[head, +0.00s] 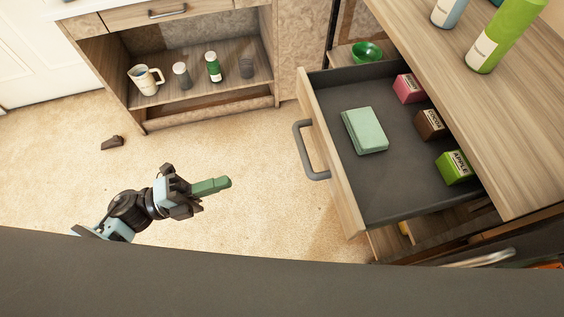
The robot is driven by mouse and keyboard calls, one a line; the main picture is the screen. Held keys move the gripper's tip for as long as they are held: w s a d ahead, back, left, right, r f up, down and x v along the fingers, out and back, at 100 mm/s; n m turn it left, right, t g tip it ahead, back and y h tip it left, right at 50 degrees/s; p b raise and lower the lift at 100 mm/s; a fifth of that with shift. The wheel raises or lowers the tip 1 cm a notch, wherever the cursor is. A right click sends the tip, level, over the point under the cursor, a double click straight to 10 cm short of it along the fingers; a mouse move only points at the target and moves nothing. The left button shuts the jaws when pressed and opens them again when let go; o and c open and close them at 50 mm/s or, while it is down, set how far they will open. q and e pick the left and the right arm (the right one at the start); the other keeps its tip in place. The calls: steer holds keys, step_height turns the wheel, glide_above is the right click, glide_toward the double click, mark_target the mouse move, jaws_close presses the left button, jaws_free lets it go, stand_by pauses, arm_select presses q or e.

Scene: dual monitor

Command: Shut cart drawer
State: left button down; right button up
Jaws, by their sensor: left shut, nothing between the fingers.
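The cart drawer (385,205) is pulled open at the right of the head view. It has a wooden front and a grey curved handle (307,150) facing left. Inside lie a pale green box (364,131), a pink box (408,89), a brown box (431,125) and a green box labelled apple (455,168). The cart (500,120) has a wooden top. My left gripper (222,185) is shut and empty, with green fingers pointing right towards the drawer front. It is apart from the handle, to its left. My right gripper is not in view.
A wooden cabinet (205,118) at the back left holds a mug (145,79) and several small containers on its shelf. A dark wedge (112,143) lies on the carpet. A green bowl (367,53) sits behind the drawer. Bottles stand on the cart top. Carpet between gripper and drawer is clear.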

arm_select(q)
steer(key=p+x, duration=0.1)
steer(key=x, duration=1.3)
steer(key=shift+r, duration=0.15)
